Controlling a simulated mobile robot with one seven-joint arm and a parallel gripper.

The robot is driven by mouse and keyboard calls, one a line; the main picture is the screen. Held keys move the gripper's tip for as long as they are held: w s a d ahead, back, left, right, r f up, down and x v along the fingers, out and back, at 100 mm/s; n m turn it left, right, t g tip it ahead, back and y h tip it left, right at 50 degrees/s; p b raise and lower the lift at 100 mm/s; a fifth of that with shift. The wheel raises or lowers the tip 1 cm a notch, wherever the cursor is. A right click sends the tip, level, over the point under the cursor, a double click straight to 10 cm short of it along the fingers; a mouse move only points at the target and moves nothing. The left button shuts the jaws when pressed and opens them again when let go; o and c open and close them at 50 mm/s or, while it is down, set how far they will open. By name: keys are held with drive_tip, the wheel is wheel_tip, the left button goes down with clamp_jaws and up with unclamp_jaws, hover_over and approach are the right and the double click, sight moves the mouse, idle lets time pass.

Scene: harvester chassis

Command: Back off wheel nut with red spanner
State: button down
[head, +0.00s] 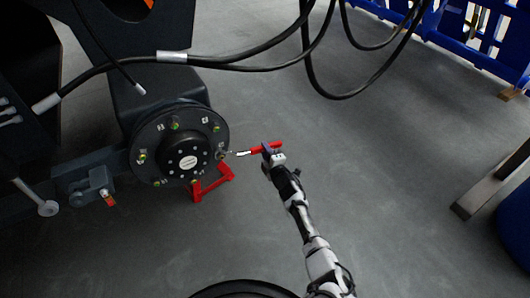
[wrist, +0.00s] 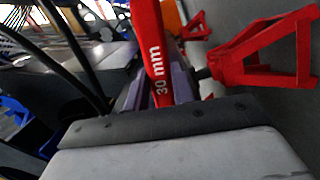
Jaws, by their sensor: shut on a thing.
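The red spanner (head: 262,149) lies nearly level in the head view, its silver end pointing left at the wheel hub (head: 183,150). The hub is a dark round flange with several nuts around its rim. The spanner's end is at the nut on the right side of the rim (head: 221,154); I cannot tell if it is seated around it. My gripper (head: 270,152) is shut on the spanner's red handle, to the right of the hub. In the wrist view the handle (wrist: 157,55), marked "30 mm", runs up between the fingers (wrist: 160,92); its far end is out of view.
A red stand (head: 212,184) is on the floor below the hub and spanner; it also shows in the wrist view (wrist: 262,52). Black hoses (head: 240,62) hang above. A bench leg (head: 490,180) and blue racks (head: 480,35) are at the right. The floor between is clear.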

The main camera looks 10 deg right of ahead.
drive_tip(key=shift+d+r, duration=0.15)
drive_tip(key=shift+r, duration=0.25)
drive_tip(key=shift+w+d+r+n+p, duration=0.1)
drive_tip(key=shift+r+n+p, duration=0.9)
drive_tip(key=shift+r, duration=0.55)
drive_tip(key=shift+r+n+t+p, duration=0.3)
drive_tip(key=shift+r+n+p, duration=0.5)
drive_tip(key=shift+r+n, duration=0.55)
drive_tip(key=shift+r, duration=0.25)
drive_tip(key=shift+s+a+r+n+p, duration=0.15)
drive_tip(key=shift+a+r+n+p, duration=0.2)
drive_tip(key=shift+r+n+p, duration=0.25)
drive_tip(key=shift+s+a+r+n+p, duration=0.1)
drive_tip(key=shift+a+r+n+p, duration=0.25)
drive_tip(key=shift+r, duration=0.4)
